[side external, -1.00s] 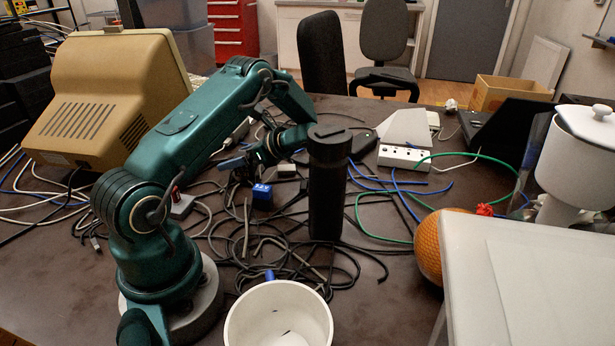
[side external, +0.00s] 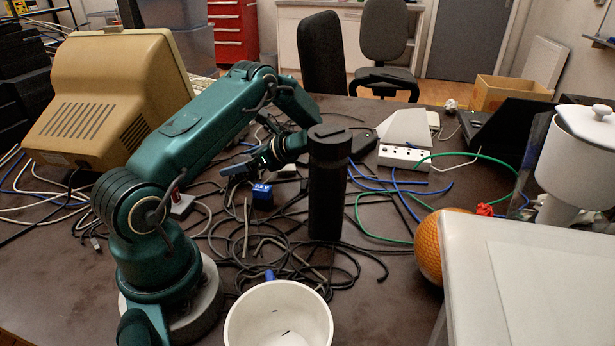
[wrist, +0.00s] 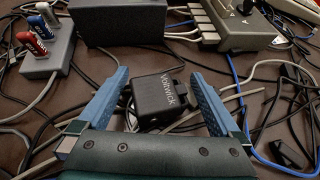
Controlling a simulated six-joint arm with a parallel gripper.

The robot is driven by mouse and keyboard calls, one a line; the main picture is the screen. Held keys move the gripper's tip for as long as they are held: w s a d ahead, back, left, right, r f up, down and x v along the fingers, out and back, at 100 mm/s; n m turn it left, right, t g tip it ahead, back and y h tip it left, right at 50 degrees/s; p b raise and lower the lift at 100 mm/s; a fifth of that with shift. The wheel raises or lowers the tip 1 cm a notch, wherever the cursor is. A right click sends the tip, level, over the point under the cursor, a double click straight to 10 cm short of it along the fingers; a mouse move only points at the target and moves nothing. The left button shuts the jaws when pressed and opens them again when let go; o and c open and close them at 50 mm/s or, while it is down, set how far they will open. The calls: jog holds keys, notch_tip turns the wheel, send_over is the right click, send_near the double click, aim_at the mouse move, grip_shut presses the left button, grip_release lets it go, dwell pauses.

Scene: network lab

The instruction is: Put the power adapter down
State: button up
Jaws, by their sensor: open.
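The power adapter (wrist: 160,97), a black block with "VORWICK" printed on its face, sits between my fingers in the wrist view, among cables on the dark table. A gap shows between it and each blue finger pad. I cannot make it out in the side view. My gripper (wrist: 158,80) is open, with one finger on each side of the adapter. In the side view, my gripper (side external: 235,174) is low over the cables, left of a tall black cylinder.
The tall black cylinder (side external: 328,185) stands close to the gripper. A white bin (side external: 240,325) stands in front, a beige monitor (side external: 95,110) at left. Bare table (side external: 395,295) shows front right.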

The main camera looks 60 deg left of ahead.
jog(key=v, duration=1)
jog(key=shift+d+f, duration=0.15)
jog(key=shift+d, duration=0.25)
jog(key=shift+w, duration=0.1)
